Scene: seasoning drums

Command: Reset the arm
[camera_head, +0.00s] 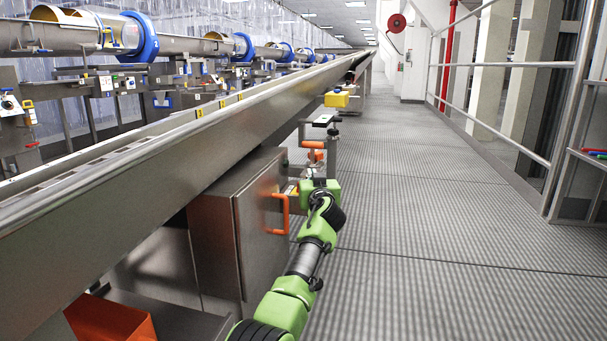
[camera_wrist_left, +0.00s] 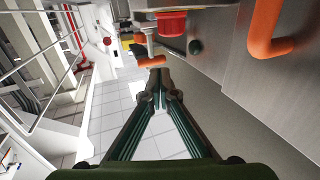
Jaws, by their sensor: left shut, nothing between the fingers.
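My left arm (camera_head: 288,292) is green and reaches up from the bottom centre of the head view, beside a steel cabinet. Its fingers are hard to make out there. In the left wrist view my left gripper (camera_wrist_left: 158,76) shows dark green fingers that meet at the tips, shut with nothing between them. An orange part (camera_wrist_left: 150,62) appears just beyond the tips; I cannot tell whether they touch. A red knob-like part (camera_wrist_left: 172,24) is above it. My right gripper is not in view.
The steel cabinet (camera_head: 222,222) with an orange handle (camera_head: 279,210) stands close on the left, under a long conveyor trough (camera_head: 150,168). A yellow box (camera_head: 337,99) is farther ahead. The walkway (camera_head: 420,250) on the right is clear up to a railing (camera_head: 500,141).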

